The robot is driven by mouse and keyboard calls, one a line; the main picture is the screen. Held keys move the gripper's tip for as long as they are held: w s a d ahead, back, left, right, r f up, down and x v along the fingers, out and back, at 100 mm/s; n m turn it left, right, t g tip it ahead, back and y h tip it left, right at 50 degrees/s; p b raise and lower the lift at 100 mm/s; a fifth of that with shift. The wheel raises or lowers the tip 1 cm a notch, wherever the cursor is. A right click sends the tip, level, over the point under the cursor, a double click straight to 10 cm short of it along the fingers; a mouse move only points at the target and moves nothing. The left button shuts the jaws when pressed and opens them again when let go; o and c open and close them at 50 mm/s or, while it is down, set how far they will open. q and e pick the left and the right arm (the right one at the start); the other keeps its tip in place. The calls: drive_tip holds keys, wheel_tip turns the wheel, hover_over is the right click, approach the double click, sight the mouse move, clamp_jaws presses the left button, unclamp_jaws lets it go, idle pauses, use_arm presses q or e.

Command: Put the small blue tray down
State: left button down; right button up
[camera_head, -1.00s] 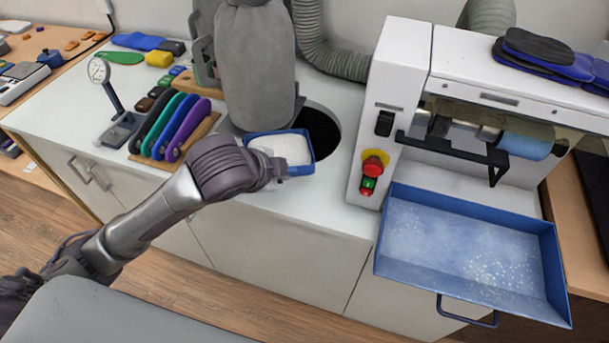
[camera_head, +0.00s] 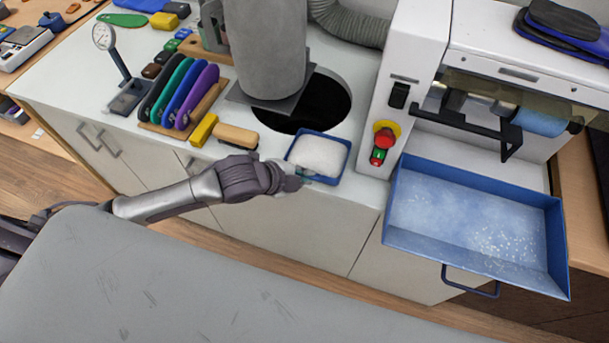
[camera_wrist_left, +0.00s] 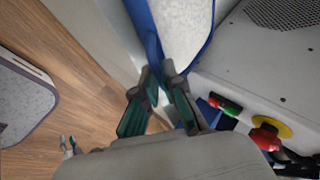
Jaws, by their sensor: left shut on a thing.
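The small blue tray (camera_head: 344,164) holds a mound of white material (camera_head: 319,155). It is at the front edge of the white counter, right of the brush and in front of the round dark hole. It looks about level; whether it touches the counter I cannot tell. My left gripper (camera_head: 301,179) is shut on its near wall. The left wrist view shows the fingers (camera_wrist_left: 160,86) pinching the blue wall (camera_wrist_left: 146,30). A small two-pronged shape (camera_wrist_left: 68,145) low in that view may be my right gripper; its opening is unclear.
A brush (camera_head: 236,136) and yellow block (camera_head: 203,130) lie left of the tray. The white machine (camera_head: 415,60) with red button (camera_head: 384,138) and large blue tray (camera_head: 555,245) stand right.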

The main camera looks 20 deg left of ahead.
use_arm(q)
drive_tip(key=shift+f, duration=0.55)
drive_tip(key=c, duration=1.3)
unclamp_jaws()
drive_tip(key=shift+b+v, duration=0.6)
drive_tip(key=shift+v, duration=5.45)
drive_tip(key=shift+w, duration=0.1)
